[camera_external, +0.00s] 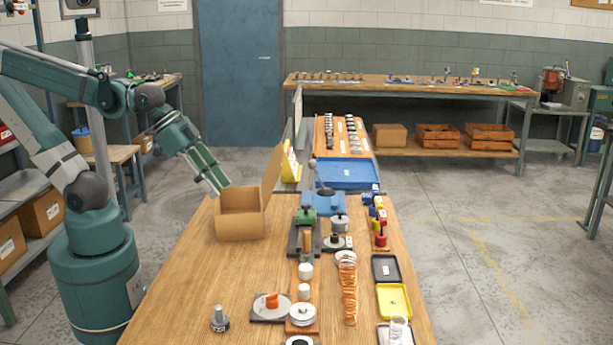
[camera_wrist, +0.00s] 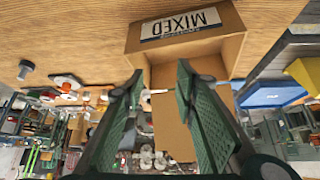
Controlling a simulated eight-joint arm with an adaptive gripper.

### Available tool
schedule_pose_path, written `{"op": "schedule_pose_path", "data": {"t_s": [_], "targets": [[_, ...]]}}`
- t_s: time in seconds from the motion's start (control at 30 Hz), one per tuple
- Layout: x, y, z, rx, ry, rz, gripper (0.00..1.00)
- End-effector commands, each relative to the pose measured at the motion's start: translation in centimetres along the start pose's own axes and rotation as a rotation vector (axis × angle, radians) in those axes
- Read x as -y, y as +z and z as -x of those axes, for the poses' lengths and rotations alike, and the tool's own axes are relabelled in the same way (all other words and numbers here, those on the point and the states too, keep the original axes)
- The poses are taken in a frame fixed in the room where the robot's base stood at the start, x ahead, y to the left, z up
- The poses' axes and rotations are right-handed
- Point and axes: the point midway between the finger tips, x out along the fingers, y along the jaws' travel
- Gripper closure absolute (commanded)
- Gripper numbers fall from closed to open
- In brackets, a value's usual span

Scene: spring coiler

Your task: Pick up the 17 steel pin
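I cannot pick out a pin marked 17 for sure. A short grey metal piece with a wide dark base (camera_external: 220,319) stands upright on the near table; it also shows at the left of the wrist view (camera_wrist: 26,68). Rows of small dark and pale pieces (camera_external: 340,133) stand on a wooden board further back, too small to read. My gripper (camera_external: 220,190) is above the left edge of an open cardboard box (camera_external: 240,225), pointing down. In the wrist view my gripper (camera_wrist: 160,72) has its fingers apart, with the box labelled MIXED (camera_wrist: 185,28) beyond them. Nothing is clearly held.
A blue tray (camera_external: 347,173), a lever fixture (camera_external: 318,192), a copper spring (camera_external: 348,290) and a yellow tray (camera_external: 393,300) crowd the table's right side. The left front tabletop is mostly clear.

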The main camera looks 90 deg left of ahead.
Motion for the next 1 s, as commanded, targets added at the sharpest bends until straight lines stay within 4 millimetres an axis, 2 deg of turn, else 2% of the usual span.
{"op": "schedule_pose_path", "data": {"t_s": [0.1, 0.43, 1.0], "targets": [[-1.4, -1.7, 0.0, 0.015, 0.028, -0.053, 0.71], [-5.7, -5.2, -0.9, 0.055, 0.106, -0.209, 0.71], [-14.3, -9.5, -3.2, 0.110, 0.250, -0.483, 0.71]]}}
